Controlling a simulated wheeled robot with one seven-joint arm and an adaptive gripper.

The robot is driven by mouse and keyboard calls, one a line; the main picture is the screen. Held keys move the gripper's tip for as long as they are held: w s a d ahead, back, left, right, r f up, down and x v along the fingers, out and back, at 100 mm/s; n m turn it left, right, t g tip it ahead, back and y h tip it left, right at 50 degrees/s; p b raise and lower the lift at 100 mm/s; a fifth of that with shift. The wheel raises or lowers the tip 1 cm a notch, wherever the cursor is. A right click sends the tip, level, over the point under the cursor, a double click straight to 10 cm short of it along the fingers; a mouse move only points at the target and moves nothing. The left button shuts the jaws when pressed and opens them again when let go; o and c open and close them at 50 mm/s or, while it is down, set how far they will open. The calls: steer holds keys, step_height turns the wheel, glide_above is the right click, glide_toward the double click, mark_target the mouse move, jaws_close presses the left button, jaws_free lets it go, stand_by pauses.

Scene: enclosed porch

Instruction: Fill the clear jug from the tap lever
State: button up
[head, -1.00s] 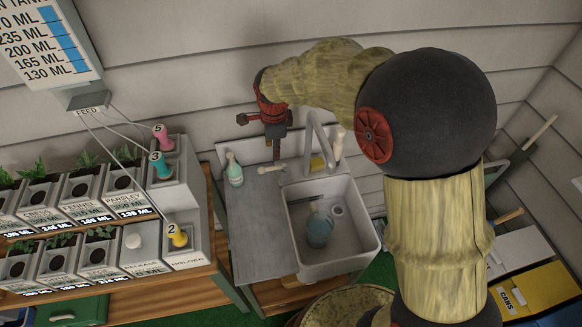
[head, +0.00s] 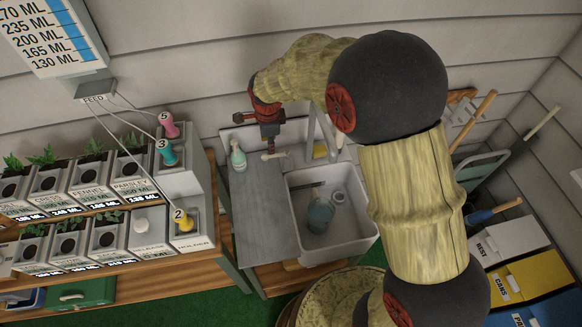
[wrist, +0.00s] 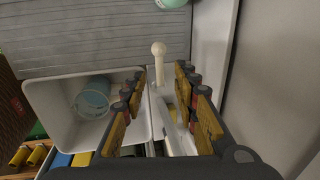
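The clear bluish jug (head: 320,214) stands in the white sink basin (head: 362,236); it also shows in the wrist view (wrist: 92,100). The cream tap lever (head: 273,155) with a rounded knob lies beside the tap at the back of the sink. In the wrist view the lever (wrist: 158,62) lies ahead of and between my fingertips. The grey tap spout (head: 313,130) arches up behind the basin. My gripper (head: 268,149) points down just over the lever. In the wrist view my gripper (wrist: 161,78) is open with a clear gap; contact with the lever cannot be told.
A pale green bottle (head: 238,156) stands on the grey drainboard (head: 260,205) left of the lever. Planter pots and a holder (head: 188,238) with numbered coloured handles stand on the left bench. Bins (head: 515,240) and leaning tools are at the right.

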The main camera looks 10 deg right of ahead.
mark_target(270, 156)
steer(key=f, duration=0.2)
steer(key=w+f, duration=0.1)
steer(key=f, duration=0.2)
steer(key=f+b, duration=0.1)
steer(key=f, duration=0.2)
steer(key=shift+w+a, duration=0.1)
steer(key=shift+w, duration=0.1)
steer(key=c, duration=0.3)
steer(key=c, duration=0.4)
jaws_close()
